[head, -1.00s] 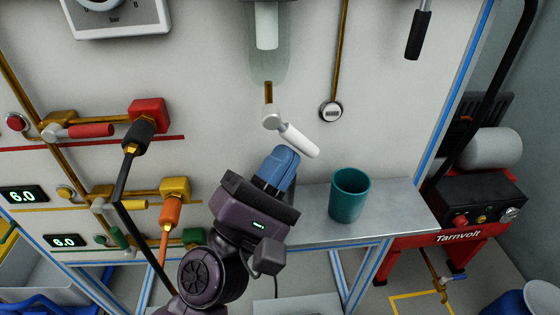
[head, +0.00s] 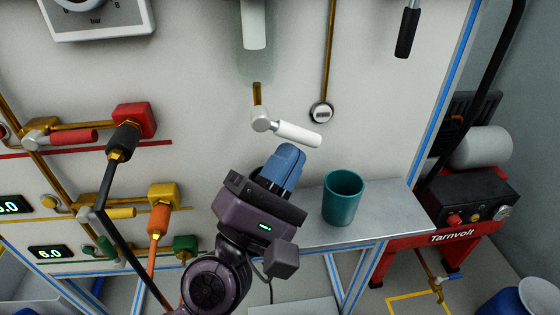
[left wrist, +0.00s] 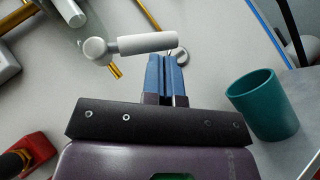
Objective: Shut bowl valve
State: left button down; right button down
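The bowl valve has a grey-white round body (head: 262,120) on a short brass pipe below the clear bowl, with a white lever handle (head: 298,134) pointing right and slightly down. In the left wrist view the white handle (left wrist: 147,43) lies across, just beyond my blue fingertips. My left gripper (head: 287,158) is just below the handle, its blue fingers close together with nothing seen between them. It also shows in the left wrist view (left wrist: 166,62). I cannot tell whether the fingertips touch the handle. My right gripper is not in view.
A teal cup (head: 343,197) stands on the metal shelf (head: 395,205), close to the right of my gripper. Red, yellow and green valves with hoses are at the left. A red compressor (head: 440,225) stands at the right.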

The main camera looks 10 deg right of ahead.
pick_arm(q)
jog(key=shift+d+r+p, duration=0.6)
jog(key=shift+d+r, duration=0.25)
jog(key=shift+d, duration=0.05)
jog(key=shift+d+r, duration=0.25)
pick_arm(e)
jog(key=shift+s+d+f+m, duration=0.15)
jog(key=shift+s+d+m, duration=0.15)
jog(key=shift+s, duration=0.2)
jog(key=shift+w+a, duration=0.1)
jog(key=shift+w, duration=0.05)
pick_arm(q)
jog(key=shift+f, duration=0.1)
